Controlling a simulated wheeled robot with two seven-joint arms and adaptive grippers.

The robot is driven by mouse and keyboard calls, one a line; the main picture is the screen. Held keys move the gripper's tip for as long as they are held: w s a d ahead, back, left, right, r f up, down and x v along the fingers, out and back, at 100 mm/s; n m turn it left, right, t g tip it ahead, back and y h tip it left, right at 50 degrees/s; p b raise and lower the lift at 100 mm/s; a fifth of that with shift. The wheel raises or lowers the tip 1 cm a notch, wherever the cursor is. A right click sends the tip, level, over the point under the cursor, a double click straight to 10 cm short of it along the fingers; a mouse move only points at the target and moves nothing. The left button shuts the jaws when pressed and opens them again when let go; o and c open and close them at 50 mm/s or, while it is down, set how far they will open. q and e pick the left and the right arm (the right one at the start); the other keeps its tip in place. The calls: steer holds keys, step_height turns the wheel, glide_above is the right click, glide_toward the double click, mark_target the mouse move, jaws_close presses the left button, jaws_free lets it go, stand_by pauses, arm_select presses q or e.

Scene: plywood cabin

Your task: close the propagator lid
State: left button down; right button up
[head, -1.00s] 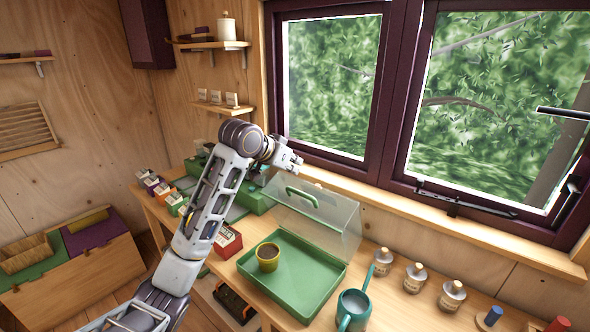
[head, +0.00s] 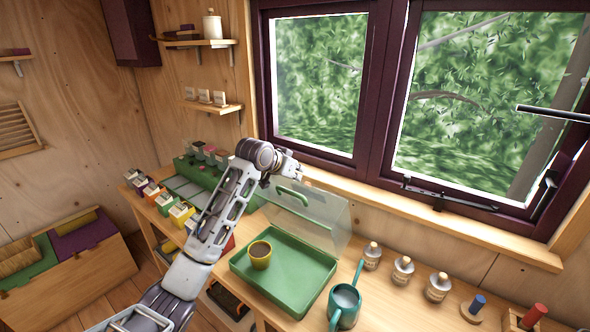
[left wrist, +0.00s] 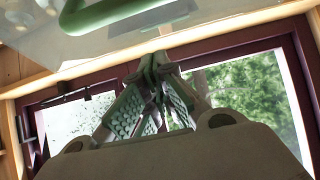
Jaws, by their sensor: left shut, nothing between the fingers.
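The propagator is a green tray (head: 285,298) on the bench with a clear lid (head: 325,222) standing raised at its back edge. The lid has a green handle (head: 292,197). A yellow pot (head: 260,256) with dark soil sits in the tray. My left gripper (head: 292,172) is at the upper left of the raised lid, near the window sill. In the left wrist view its fingers (left wrist: 160,70) are shut with nothing between them, and the green handle (left wrist: 105,15) crosses the top left. I cannot tell whether the gripper touches the lid. My right gripper is out of view.
A teal watering can (head: 345,304) stands right of the tray. Several bottles (head: 403,270) line the back of the bench. A green seed box (head: 195,172) and small packets lie to the left. The window (head: 310,85) is behind.

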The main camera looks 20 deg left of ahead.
mark_target(291, 200)
arm_select(q)
steer(key=shift+s+a+f+p, duration=0.25)
steer(key=shift+s+f, duration=0.25)
steer(key=shift+s, duration=0.25)
steer(key=shift+s+a+f+p, duration=0.25)
steer(key=shift+s+f, duration=0.2)
steer(key=shift+s, duration=0.25)
steer(key=shift+a+f, duration=0.1)
